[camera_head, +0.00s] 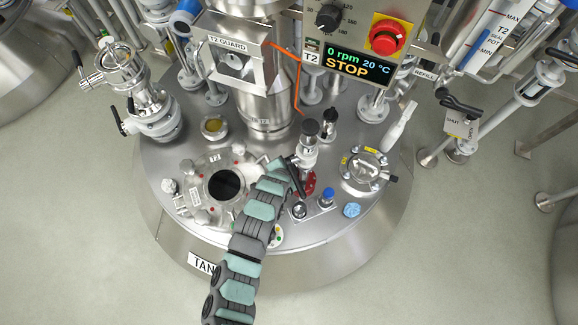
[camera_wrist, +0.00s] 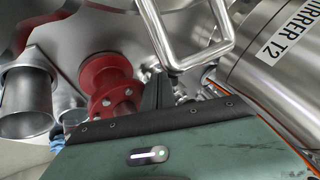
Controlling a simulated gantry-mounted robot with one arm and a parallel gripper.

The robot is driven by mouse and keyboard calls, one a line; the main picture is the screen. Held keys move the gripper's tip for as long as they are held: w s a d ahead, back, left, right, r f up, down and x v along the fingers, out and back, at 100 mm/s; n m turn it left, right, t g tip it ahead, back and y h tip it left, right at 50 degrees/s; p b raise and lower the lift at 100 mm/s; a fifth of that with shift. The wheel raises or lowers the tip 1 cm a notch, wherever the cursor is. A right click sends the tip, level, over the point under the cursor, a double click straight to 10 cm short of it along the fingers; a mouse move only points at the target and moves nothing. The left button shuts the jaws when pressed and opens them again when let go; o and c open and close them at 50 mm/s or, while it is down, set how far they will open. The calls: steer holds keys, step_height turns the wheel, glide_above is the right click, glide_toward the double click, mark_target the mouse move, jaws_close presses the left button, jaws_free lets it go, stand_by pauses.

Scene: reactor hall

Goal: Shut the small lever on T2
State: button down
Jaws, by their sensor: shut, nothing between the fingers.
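T2 (camera_head: 165,205) is the round steel tank whose lid fills the middle of the head view. My gripper (camera_head: 297,176) is low over the lid, right of the dark round opening, beside a small upright metal fitting (camera_head: 309,150) with a black top. I cannot make out the small lever for certain; my gripper covers part of this spot. In the wrist view my shut, dark gripper (camera_wrist: 158,95) points between a red flanged part (camera_wrist: 108,85) and a bent metal bar (camera_wrist: 190,40). Nothing shows held. Whether the fingertips touch anything cannot be told.
The stirrer column (camera_wrist: 275,60) stands close on the right in the wrist view. A metal pipe stub (camera_wrist: 28,100) is on the left. In the head view, a control box (camera_head: 355,62) reading STOP hangs above the lid. A clamped round port (camera_head: 365,168) is to the right.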

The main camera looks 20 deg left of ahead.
steer(key=shift+a+r+p, duration=0.1)
steer(key=shift+a+p, duration=0.2)
steer(key=shift+w+a, duration=0.35)
steer(key=shift+a, duration=0.3)
steer(key=shift+w+a, duration=0.3)
steer(key=shift+a, duration=0.35)
steer(key=shift+d, duration=0.1)
steer(key=a+p+v, duration=0.1)
steer(key=p+v, duration=0.2)
steer(key=v, duration=0.7)
steer(key=shift+s+d+r+p, duration=0.2)
steer(key=shift+s+d+p, duration=0.15)
steer(key=shift+d, duration=0.15)
